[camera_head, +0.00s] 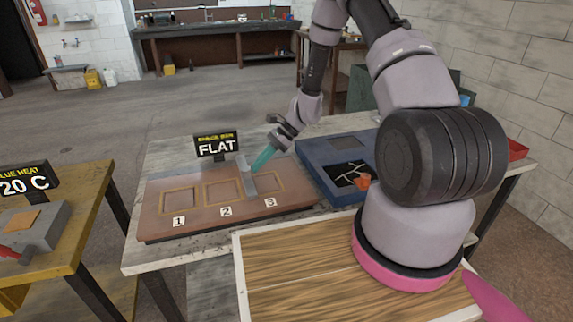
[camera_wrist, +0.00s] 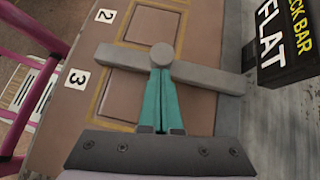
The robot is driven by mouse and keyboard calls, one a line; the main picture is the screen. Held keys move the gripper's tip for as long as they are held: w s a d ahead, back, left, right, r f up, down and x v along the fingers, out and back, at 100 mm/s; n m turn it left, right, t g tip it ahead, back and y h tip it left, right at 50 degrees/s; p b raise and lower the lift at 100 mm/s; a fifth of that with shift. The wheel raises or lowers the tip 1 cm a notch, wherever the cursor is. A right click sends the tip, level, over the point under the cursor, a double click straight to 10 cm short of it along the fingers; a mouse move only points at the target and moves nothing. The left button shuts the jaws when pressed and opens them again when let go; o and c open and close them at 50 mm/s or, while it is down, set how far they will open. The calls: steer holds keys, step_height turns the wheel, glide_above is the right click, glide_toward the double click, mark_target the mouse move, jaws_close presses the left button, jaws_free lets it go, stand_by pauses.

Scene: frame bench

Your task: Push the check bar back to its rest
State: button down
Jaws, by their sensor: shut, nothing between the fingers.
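The check bar (camera_head: 248,180) is a grey bar lying across the brown board (camera_head: 159,222), between frames 2 and 3. In the wrist view the bar (camera_wrist: 208,76) runs across the picture, with a round grey knob (camera_wrist: 162,55) at its middle. My gripper (camera_head: 256,166) has teal fingers, shut and empty. It is on the frame 3 side of the bar. In the wrist view the fingertips (camera_wrist: 161,72) are right at the knob; whether they touch it I cannot tell. A sign (camera_head: 216,145) behind the board reads FLAT.
The board has recessed frames numbered 1, 2 (camera_head: 223,191) and 3 (camera_head: 270,184). A blue tray (camera_head: 316,155) with dark contents and an orange piece stands right of it. A side bench (camera_head: 75,215) with a heat sign is at left. Frames 1 and 2 look clear.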

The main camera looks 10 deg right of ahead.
steer(key=a, duration=1)
steer(key=s+a, duration=0.1)
steer(key=a, duration=0.9)
steer(key=s+a, duration=0.1)
steer(key=a, duration=0.9)
steer(key=shift+a, duration=0.25)
steer(key=shift+s+a, duration=0.1)
steer(key=shift+a, duration=0.2)
